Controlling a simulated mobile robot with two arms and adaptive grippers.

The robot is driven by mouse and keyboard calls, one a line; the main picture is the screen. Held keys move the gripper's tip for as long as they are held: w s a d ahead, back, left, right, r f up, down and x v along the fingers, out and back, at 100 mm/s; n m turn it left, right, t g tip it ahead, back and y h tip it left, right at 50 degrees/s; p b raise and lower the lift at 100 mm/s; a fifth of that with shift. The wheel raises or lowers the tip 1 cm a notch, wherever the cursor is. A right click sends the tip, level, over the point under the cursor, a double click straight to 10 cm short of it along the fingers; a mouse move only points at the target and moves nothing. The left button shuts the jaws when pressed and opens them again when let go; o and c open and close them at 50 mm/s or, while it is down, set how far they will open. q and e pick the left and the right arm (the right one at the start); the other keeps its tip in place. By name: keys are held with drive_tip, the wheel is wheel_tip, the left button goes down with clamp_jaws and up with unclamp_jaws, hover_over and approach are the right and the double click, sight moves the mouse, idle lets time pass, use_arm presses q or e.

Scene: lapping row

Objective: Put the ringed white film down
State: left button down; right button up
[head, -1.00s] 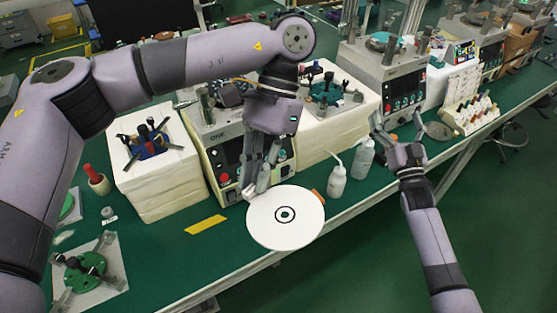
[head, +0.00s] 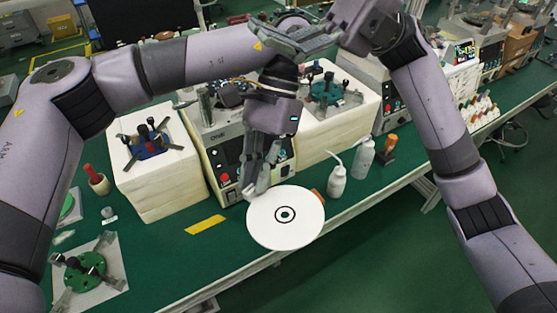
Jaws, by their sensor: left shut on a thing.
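The ringed white film (head: 285,232) is a round white disc with a dark ring around its centre. It is at the front edge of the green bench, face up to the camera. My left gripper (head: 255,188) points down and is shut on its far left rim. Whether the disc touches the bench or hangs just above it, I cannot tell. My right gripper (head: 305,42) is high in the picture, in front of the machines and away from the film. Its fingers point left, and their opening is unclear.
Two white squeeze bottles (head: 337,182) stand right of the film. A yellow strip (head: 205,225) lies on the bench to its left. A lapping machine (head: 228,160) stands behind, between white blocks. A green plate fixture (head: 85,272) is at the lower left.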

drive_tip(key=s+a+f+n+h, duration=0.4)
drive_tip(key=s+a+h, duration=0.25)
drive_tip(key=s, duration=0.25)
drive_tip(key=n+t+h, duration=0.1)
drive_tip(key=t+h, duration=1.2)
drive_tip(key=h, duration=0.1)
hover_over(278, 223)
wheel_tip(278, 223, down, 15)
drive_tip(key=shift+y, duration=0.25)
wheel_tip(278, 223, down, 11)
drive_tip(key=shift+f, duration=0.2)
drive_tip(key=shift+c, duration=0.6)
clamp_jaws()
